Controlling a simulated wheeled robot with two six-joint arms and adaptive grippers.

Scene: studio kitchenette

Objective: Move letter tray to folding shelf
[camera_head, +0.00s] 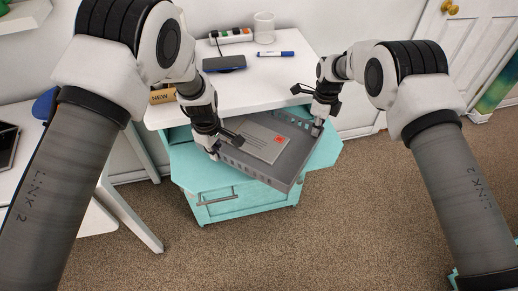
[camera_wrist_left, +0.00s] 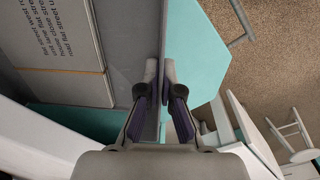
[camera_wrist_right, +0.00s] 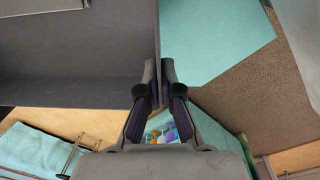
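The grey letter tray (camera_head: 288,170) is held level or nearly so between my two grippers, with a grey booklet (camera_head: 262,142) with a red mark lying in it. My left gripper (camera_head: 216,150) is shut on the tray's left wall; the wall shows between its fingers in the left wrist view (camera_wrist_left: 160,72). My right gripper (camera_head: 318,127) is shut on the opposite wall, also seen in the right wrist view (camera_wrist_right: 160,75). Below the tray is a teal surface (camera_head: 187,168), likely the folding shelf, largely hidden by the tray. I cannot tell whether they touch.
The white top (camera_head: 285,85) behind the tray bears a power strip (camera_head: 231,36), a clear cup (camera_head: 264,28), a blue marker (camera_head: 276,54), a dark phone-like object (camera_head: 224,63) and a "NEW" box (camera_head: 162,96). A white desk (camera_head: 70,185) stands left. Carpet is open in front.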

